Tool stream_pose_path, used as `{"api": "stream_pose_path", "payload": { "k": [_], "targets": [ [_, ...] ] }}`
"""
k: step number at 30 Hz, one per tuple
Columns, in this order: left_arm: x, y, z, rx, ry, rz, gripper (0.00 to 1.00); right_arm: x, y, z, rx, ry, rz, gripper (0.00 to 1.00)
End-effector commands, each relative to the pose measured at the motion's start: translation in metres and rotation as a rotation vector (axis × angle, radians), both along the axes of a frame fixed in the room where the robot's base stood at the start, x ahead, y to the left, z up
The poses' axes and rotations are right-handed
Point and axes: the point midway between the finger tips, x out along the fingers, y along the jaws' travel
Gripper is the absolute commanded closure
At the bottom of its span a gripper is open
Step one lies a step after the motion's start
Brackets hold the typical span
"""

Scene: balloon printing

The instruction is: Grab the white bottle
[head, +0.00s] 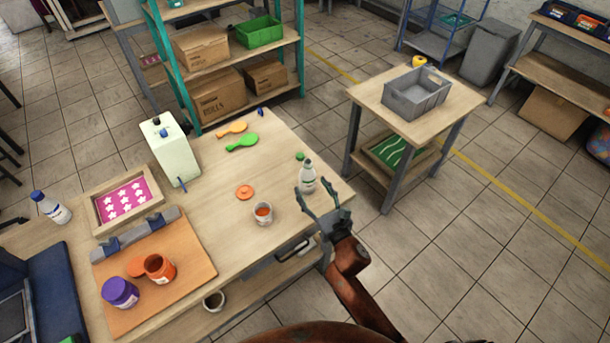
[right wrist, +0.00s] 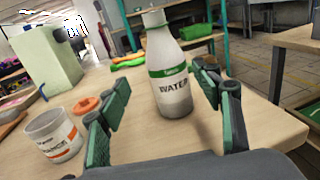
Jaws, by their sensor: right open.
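The white bottle (head: 307,178) stands upright near the right end of the wooden table. In the right wrist view the bottle (right wrist: 169,75) stands just ahead, between the fingers. My right gripper (head: 318,197) is open, with its fingers reaching toward the bottle from the near side. In the right wrist view the gripper (right wrist: 165,108) has a finger on each side of the bottle, with gaps visible. My left gripper is not in view.
The table edge is close on the right. A side table (head: 437,128) holds a grey bin (head: 418,93).

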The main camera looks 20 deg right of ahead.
Motion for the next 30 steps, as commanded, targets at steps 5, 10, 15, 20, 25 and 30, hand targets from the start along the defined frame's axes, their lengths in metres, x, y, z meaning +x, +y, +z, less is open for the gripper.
{"api": "stream_pose_path", "payload": {
  "k": [5,10,15,20,25,30],
  "targets": [
    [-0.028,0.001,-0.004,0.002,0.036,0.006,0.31,0.019,-0.001,-0.003,0.001,0.001,-0.003,0.41],
    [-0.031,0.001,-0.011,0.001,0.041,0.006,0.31,0.045,-0.002,-0.007,0.003,0.001,-0.003,0.41],
    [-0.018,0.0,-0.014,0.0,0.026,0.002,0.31,0.059,0.001,-0.006,0.003,0.002,-0.001,0.41],
    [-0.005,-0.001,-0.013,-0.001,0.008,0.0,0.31,0.06,0.002,-0.005,0.002,0.002,0.001,0.41],
    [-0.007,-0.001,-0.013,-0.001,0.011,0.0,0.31,0.06,0.002,-0.005,0.002,0.002,0.001,0.48],
    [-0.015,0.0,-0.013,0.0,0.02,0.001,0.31,0.06,0.002,-0.005,0.002,0.002,0.001,0.59]
  ]
}}
